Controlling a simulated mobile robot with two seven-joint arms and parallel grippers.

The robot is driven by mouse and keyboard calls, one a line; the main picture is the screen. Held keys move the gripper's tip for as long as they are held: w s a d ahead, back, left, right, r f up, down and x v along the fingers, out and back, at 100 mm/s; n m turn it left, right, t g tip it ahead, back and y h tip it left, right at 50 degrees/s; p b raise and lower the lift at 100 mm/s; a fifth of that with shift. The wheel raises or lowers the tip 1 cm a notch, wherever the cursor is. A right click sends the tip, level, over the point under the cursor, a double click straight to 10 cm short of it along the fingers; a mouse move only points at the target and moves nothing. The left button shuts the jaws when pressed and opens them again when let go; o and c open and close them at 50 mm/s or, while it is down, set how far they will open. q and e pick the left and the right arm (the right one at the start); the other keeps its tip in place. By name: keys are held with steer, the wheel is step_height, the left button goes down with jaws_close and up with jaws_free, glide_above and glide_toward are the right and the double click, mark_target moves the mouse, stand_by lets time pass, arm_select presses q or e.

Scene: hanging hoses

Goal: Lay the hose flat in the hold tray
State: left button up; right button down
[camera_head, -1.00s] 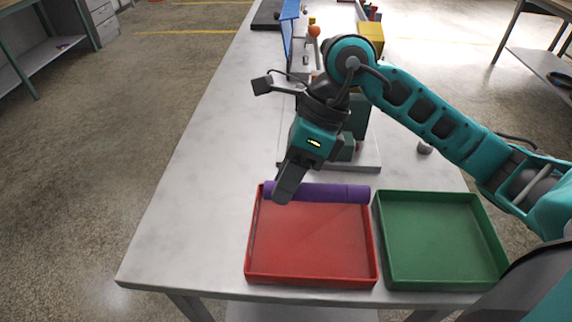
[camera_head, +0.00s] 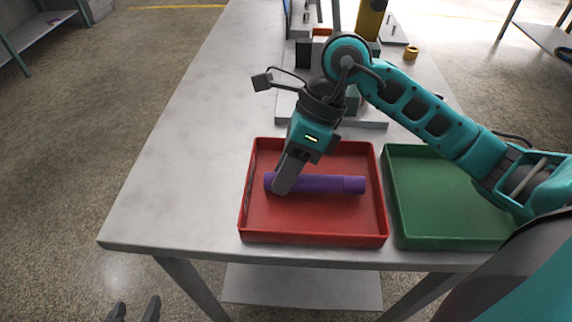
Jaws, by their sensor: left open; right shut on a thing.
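The purple hose (camera_head: 325,184) is a short, straight cylinder lying level, left to right, within the outline of the red tray (camera_head: 315,239). My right gripper (camera_head: 282,187) is shut on the hose near its left end, pointing down from above. I cannot tell whether the hose touches the tray floor or hangs just above it. A green tray (camera_head: 450,243) stands just right of the red one and is empty where it shows. My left gripper (camera_head: 135,310) is at the bottom left edge, open and empty, off the table's near side; only its fingertips show.
The grey table (camera_head: 185,150) is bare left of the trays. Behind the red tray stands a fixture on a pale base (camera_head: 365,124), partly hidden by my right arm. A yellow ring-like piece (camera_head: 411,52) lies farther back on the right.

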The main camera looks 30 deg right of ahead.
steer(key=shift+f, duration=0.25)
steer(key=c, duration=1.3)
jaws_free()
steer(key=o, duration=0.5)
steer(key=shift+o, duration=0.3)
